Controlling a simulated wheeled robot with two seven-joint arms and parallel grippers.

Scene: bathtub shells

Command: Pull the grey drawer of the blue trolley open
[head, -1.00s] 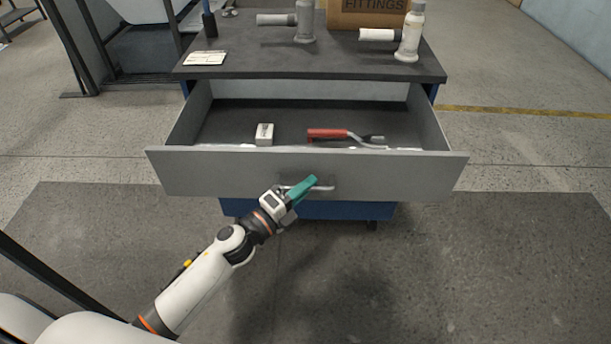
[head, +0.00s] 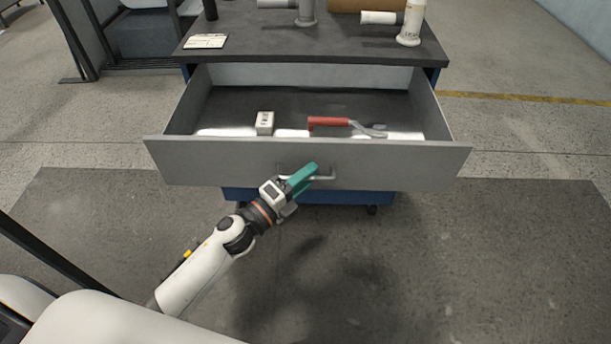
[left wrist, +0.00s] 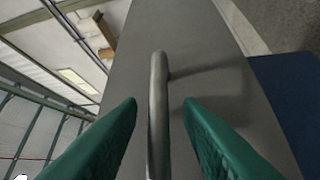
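The grey drawer (head: 230,163) of the blue trolley (head: 330,197) stands well open, with its inside showing. Its metal bar handle (head: 325,177) is on the middle of the front panel and also shows in the left wrist view (left wrist: 158,110). My left gripper (head: 308,176) is at the handle, with its green fingers one on each side of the bar. In the left wrist view the fingers (left wrist: 161,102) are apart, with a visible gap between each and the bar. The gripper partly hides the handle in the head view. My right gripper is not in view.
A small white box (head: 265,123) and a red-handled tool (head: 345,125) lie in the drawer. Pipe fittings, a white card (head: 205,41) and a cardboard box (head: 368,5) are on the dark top. The floor in front is clear.

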